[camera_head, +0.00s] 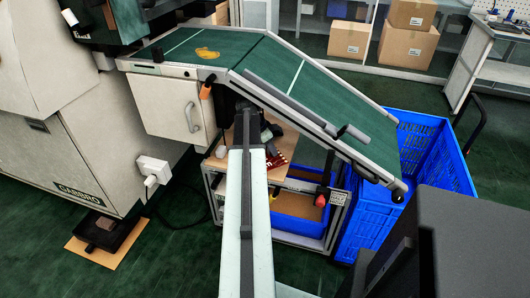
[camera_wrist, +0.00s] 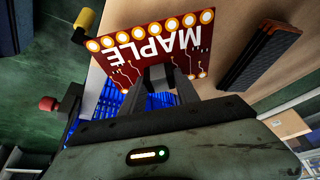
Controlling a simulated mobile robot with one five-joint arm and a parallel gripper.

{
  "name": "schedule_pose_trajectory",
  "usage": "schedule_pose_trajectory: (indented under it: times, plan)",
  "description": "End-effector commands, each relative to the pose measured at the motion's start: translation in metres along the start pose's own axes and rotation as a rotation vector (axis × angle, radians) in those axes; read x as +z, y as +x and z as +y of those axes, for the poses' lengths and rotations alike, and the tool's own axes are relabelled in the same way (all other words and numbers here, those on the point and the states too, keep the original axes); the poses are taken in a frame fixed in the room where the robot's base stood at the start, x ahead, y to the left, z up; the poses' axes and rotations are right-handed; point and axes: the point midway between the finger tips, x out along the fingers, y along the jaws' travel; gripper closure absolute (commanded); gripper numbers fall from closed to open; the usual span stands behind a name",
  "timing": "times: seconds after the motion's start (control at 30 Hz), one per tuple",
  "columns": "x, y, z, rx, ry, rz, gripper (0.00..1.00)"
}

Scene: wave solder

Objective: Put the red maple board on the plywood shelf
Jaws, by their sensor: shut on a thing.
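The red maple board (camera_wrist: 150,48) has white MAPLE lettering and gold pads along its edges. In the wrist view, my gripper (camera_wrist: 170,84) is shut on its near edge. In the head view, the red board (camera_head: 279,159) shows as a small patch beside my gripper (camera_head: 270,146), partly hidden by my arm. The plywood shelf (camera_head: 288,140) is the tan top of a small rack below the green conveyor. Its tan surface (camera_wrist: 222,52) also shows behind the board in the wrist view. I cannot tell whether the board touches the shelf.
A dark block with an orange edge (camera_wrist: 262,55) lies on the tan surface. The sloping green conveyor (camera_head: 310,95) overhangs the shelf. A blue bin (camera_head: 300,207) sits lower in the rack, and a large blue crate (camera_head: 375,225) stands at right.

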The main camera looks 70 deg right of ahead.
Motion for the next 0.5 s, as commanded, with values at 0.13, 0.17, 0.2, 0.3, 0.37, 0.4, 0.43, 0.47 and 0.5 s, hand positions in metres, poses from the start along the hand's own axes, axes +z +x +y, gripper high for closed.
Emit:
schedule_pose_trajectory:
  times: [0.13,0.17,0.2,0.3,0.37,0.4,0.43,0.47,0.5]
  plan:
    - [-0.006,0.004,-0.011,-0.001,-0.002,0.0,1.0]
    - [-0.006,0.004,-0.011,-0.001,-0.003,0.0,1.0]
    - [-0.006,0.004,-0.011,-0.001,-0.004,0.0,1.0]
    - [-0.004,0.008,-0.011,-0.001,-0.004,0.0,1.0]
    - [-0.001,0.016,-0.01,-0.001,-0.002,0.0,1.0]
    - [0.001,0.023,-0.009,0.0,-0.001,0.0,1.0]
    - [0.002,0.029,-0.009,0.0,0.0,0.0,1.0]
    - [0.004,0.034,-0.009,0.001,0.001,0.0,1.0]
    - [0.005,0.04,-0.008,0.001,0.002,0.0,1.0]
